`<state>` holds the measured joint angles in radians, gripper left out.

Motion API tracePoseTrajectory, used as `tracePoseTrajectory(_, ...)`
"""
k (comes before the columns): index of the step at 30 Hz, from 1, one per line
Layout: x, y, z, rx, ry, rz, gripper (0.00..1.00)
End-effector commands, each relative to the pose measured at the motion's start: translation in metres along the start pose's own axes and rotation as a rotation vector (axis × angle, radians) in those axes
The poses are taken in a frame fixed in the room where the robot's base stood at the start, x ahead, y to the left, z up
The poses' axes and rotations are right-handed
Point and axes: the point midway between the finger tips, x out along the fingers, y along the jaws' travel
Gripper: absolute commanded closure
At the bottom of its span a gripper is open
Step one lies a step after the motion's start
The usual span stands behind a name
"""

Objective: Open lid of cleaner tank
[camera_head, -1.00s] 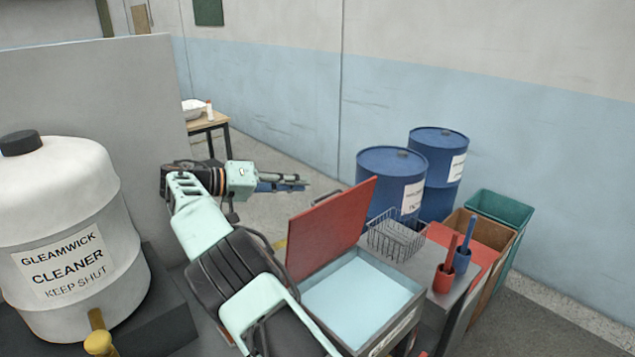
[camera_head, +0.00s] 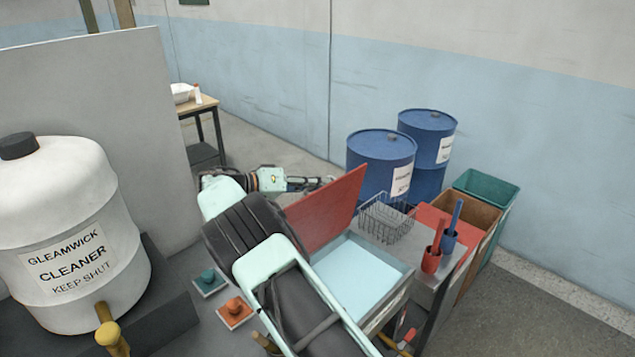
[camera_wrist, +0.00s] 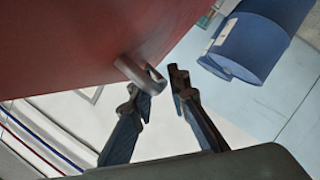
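The tank (camera_head: 398,300) is an open-topped box with a pale blue inside (camera_head: 358,277). Its red lid (camera_head: 328,212) stands raised and tilted at the tank's back-left edge. In the wrist view the lid (camera_wrist: 80,35) fills the upper left, with a metal bar handle (camera_wrist: 140,75) sticking out from it. My gripper (camera_wrist: 160,82) is open, its two dark fingertips apart and close to the handle's end. I cannot tell whether they touch it. In the head view my gripper (camera_head: 312,183) is at the lid's far side, near its upper edge.
A white container labelled cleaner (camera_head: 65,225) stands at left. Blue drums (camera_head: 381,165) are behind.

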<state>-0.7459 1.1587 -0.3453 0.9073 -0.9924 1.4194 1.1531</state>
Motion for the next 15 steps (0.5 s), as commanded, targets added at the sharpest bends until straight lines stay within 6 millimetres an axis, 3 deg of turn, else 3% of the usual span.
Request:
tracePoseTrajectory(8,0.0013,-0.0004,0.0001,0.000,0.001,-0.001,0.84)
tracePoseTrajectory(12,0.0011,-0.0003,0.0000,0.000,0.001,-0.001,1.00)
tracePoseTrajectory(15,0.0010,-0.0003,0.0000,0.000,0.001,-0.001,1.00)
